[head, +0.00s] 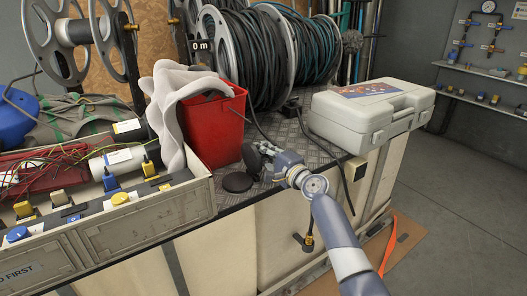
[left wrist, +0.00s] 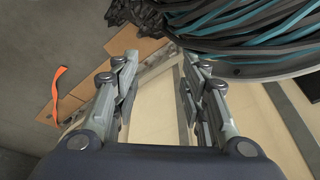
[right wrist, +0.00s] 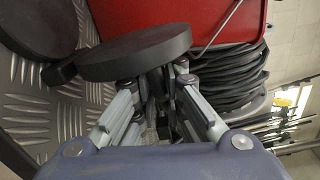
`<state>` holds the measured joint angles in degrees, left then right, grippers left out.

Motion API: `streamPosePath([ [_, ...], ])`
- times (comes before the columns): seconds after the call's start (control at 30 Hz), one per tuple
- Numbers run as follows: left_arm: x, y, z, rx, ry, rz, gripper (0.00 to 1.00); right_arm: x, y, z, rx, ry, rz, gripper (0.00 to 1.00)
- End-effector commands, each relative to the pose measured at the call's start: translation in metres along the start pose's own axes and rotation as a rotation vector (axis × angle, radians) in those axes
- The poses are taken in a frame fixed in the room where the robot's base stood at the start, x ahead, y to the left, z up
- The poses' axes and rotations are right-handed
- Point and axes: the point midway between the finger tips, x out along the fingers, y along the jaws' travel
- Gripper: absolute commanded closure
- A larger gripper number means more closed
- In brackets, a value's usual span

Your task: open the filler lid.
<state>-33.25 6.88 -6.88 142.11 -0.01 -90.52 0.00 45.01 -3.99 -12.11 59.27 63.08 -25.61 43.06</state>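A flat round black disc (head: 237,182) lies on the metal deck beside the red bucket. In the right wrist view a thick black disc that looks like the filler lid (right wrist: 135,52) stands apart from a second dark disc (right wrist: 35,30), with a dark tab (right wrist: 60,72) between them. My right gripper (head: 264,158) is low over the deck, just right of the flat disc. Its fingers (right wrist: 163,88) are close together at the lid's edge, and the lid partly hides the tips. I see no clear grip on it. My left gripper (left wrist: 160,75) is open and empty, outside the head view.
The red bucket (head: 215,125) with a grey cloth stands behind the flat disc. Hose reels (head: 262,60) stand at the back. A grey case (head: 368,112) is at the right, and a parts crate (head: 150,215) at the left.

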Motion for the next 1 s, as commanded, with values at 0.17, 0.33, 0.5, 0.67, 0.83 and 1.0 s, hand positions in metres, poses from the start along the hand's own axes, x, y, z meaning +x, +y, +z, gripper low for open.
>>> streamPosePath([
  [0.17,0.000,0.000,0.000,0.000,0.000,0.000,0.60,0.001,-0.006,0.001,-0.003,0.001,-0.010,0.70],
  [0.33,0.000,0.000,0.000,0.000,0.000,0.000,0.60,0.000,-0.004,0.000,-0.003,0.002,-0.006,0.70],
  [0.5,0.000,0.000,0.000,0.000,0.000,0.000,0.60,-0.003,-0.002,-0.001,-0.003,0.002,-0.005,0.70],
  [0.67,0.000,0.000,0.000,0.000,0.000,0.000,0.60,-0.015,-0.002,-0.001,-0.003,0.002,-0.006,0.70],
  [0.83,0.000,0.000,0.000,0.000,0.000,0.000,0.60,-0.038,-0.001,-0.001,-0.003,0.003,-0.005,0.70],
  [1.0,0.000,0.000,0.000,0.000,0.000,0.000,0.60,-0.064,-0.001,0.000,-0.005,0.003,-0.005,0.70],
])
